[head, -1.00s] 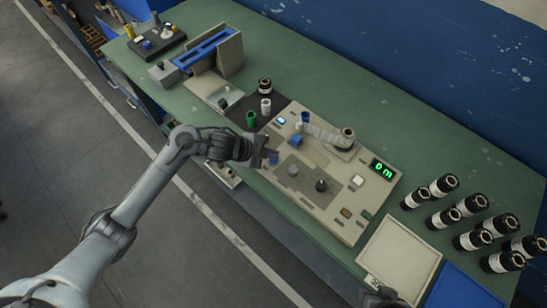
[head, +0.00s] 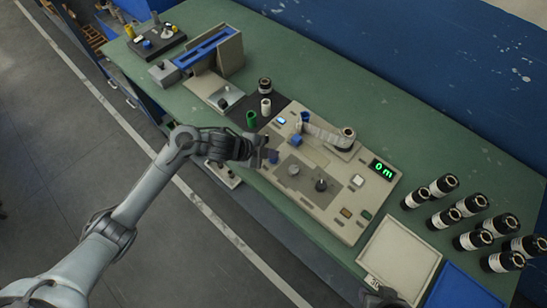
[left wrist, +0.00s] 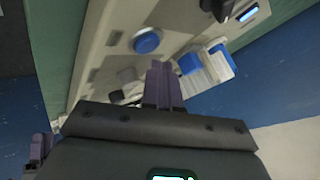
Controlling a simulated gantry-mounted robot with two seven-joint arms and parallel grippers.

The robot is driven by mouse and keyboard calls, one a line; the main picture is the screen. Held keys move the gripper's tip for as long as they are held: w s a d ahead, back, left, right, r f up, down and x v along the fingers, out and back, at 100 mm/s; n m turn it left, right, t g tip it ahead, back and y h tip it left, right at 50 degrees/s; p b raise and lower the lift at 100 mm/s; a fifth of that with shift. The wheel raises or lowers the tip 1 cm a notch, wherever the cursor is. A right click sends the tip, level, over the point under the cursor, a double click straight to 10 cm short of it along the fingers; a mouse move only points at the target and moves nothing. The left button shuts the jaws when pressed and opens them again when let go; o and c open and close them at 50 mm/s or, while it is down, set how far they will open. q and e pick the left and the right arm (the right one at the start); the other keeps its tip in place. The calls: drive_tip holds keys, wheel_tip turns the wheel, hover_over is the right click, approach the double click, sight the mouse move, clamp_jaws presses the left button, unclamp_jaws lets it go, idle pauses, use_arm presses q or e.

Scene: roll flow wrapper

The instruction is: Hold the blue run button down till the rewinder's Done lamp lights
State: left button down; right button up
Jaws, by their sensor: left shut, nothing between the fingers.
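The rewinder panel (head: 330,215) is a beige plate on the green bench. In the left wrist view the round blue button (left wrist: 147,40) is clear, just beyond and left of my fingertips, with a visible gap in that picture. My left gripper (head: 261,154) is shut and empty beside the button; its closed purple-grey fingers (left wrist: 162,82) show in the wrist view. The green readout (head: 383,170) says 0 m. I cannot tell which panel lamp is the Done lamp.
A black knob (head: 321,185) stands on the panel. The bench's back right is clear.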

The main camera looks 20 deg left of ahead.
use_arm(q)
drive_tip(key=shift+f, duration=0.25)
drive_tip(key=shift+f, duration=0.2)
